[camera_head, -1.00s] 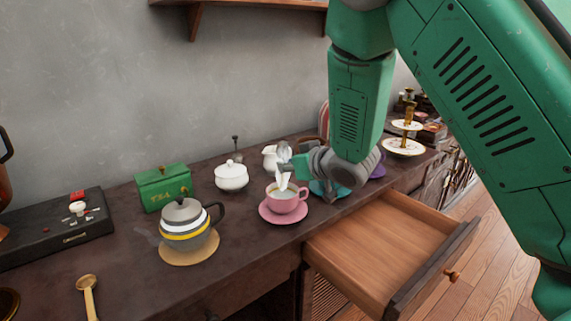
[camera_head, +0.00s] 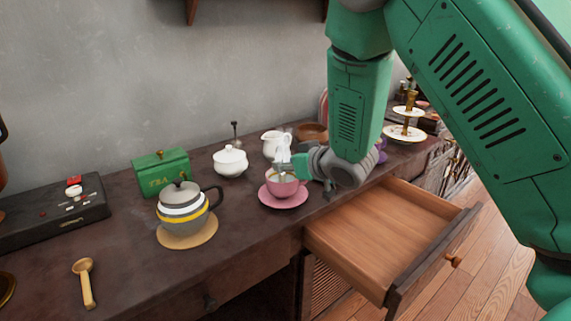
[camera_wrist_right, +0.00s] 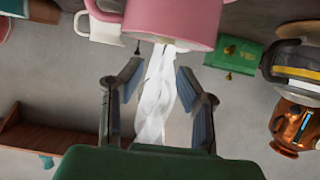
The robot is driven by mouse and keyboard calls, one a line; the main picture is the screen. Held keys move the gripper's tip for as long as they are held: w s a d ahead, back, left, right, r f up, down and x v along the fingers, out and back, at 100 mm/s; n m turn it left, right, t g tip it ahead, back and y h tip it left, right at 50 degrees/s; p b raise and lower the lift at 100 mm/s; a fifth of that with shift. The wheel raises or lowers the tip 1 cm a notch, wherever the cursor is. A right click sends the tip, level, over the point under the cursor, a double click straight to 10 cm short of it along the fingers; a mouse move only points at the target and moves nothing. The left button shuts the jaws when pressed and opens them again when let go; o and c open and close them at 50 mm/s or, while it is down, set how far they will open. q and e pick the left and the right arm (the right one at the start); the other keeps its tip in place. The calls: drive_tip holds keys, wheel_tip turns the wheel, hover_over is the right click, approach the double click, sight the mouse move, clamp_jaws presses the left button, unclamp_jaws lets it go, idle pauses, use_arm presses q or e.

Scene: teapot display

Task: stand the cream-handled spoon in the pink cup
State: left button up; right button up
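The pink cup (camera_head: 287,185) stands upright on its pink saucer (camera_head: 284,201) near the front edge of the cabinet top. It shows upside down at the top of the wrist view (camera_wrist_right: 180,18). My right gripper (camera_head: 286,169) is at the cup's rim in the head view. In the wrist view its two fingers (camera_wrist_right: 158,88) are spread apart. A white, twisting plume (camera_wrist_right: 156,95), which looks like steam, passes between them from the cup. I cannot make out the cream-handled spoon in either view. My left gripper is not in view.
A grey teapot (camera_head: 183,207) stands on a round mat left of the cup. A white sugar bowl (camera_head: 230,162), creamer (camera_head: 272,143) and green tea box (camera_head: 160,176) stand behind. A golden scoop (camera_head: 84,283) lies front left. An empty drawer (camera_head: 375,240) is open at right.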

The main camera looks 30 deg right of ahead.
drive_tip(key=v, duration=1.1)
drive_tip(key=shift+s+r, duration=0.15)
drive_tip(key=shift+s, duration=0.25)
idle(0.6)
drive_tip(key=s+a+f+g+p, duration=0.25)
drive_tip(key=s+f, duration=0.25)
drive_tip(key=f, duration=0.5)
drive_tip(key=s+a+f+g+p, duration=0.15)
drive_tip(key=s+f+g, duration=0.25)
drive_tip(key=f, duration=0.6)
drive_tip(key=s+a+f+g, duration=0.3)
drive_tip(key=s+f, duration=0.2)
drive_tip(key=s, duration=0.4)
drive_tip(key=s+a+f+g+h+p, duration=0.1)
drive_tip(key=s+a+f+g, duration=0.2)
drive_tip(key=s, duration=0.6)
wheel_tip(320, 180, down, 3)
drive_tip(key=shift+r, duration=0.2)
